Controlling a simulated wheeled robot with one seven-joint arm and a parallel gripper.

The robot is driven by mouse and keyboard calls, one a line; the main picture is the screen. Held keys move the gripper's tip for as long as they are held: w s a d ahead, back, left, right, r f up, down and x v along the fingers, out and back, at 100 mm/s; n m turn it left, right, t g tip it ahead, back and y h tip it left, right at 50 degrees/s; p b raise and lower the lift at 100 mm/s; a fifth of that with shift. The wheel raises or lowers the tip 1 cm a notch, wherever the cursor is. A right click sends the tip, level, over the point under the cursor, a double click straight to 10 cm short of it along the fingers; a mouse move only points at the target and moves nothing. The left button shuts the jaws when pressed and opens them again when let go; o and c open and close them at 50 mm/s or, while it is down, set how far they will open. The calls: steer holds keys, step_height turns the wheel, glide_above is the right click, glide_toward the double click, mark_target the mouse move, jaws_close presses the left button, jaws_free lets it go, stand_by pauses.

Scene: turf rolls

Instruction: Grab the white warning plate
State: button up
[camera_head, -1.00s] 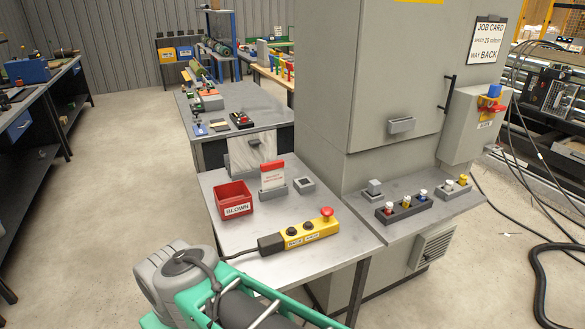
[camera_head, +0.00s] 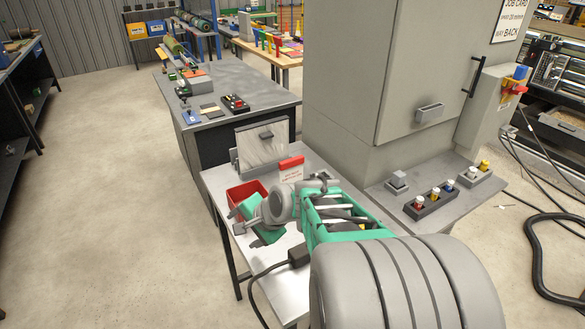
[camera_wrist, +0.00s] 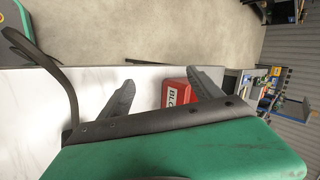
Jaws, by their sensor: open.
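The white warning plate (camera_head: 290,172) with its red top edge stands on the small table behind my arm in the head view. Its lower part and its holder are hidden by my wrist. I cannot make the plate out in the wrist view. My gripper (camera_head: 240,228) is over the left part of the table, in front of the red bin and to the left of the plate.
The red bin (camera_head: 237,193) sits on the table (camera_head: 283,269) and shows beyond the fingers in the wrist view (camera_wrist: 174,92). A grey cabinet (camera_head: 345,100) rises at the right, with a fuse shelf (camera_head: 392,214). The floor at left is clear.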

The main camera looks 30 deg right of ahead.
mark_target(293, 165)
steer(key=o, duration=0.3)
steer(key=w+d+r+m+t, duration=0.2)
steer(key=w+d+m+t, duration=0.2)
steer(key=d+m, duration=0.6)
steer(key=shift+m+p, duration=0.4)
steer(key=shift+p, duration=0.05)
steer(key=shift+o, duration=1.1)
steer(key=s+d+r+m+t+h, duration=0.1)
steer(key=d+r+m+t+h, duration=0.2)
steer(key=d+m, duration=0.8)
steer(key=shift+d+r+t+p, duration=0.35)
steer(key=shift+r+t, duration=0.05)
steer(key=shift+t, duration=0.2)
steer(key=w, duration=0.2)
steer(key=w+f+p, duration=0.1)
steer(key=w, duration=0.4)
steer(key=shift+d+f, duration=0.1)
steer(key=shift+f, duration=0.05)
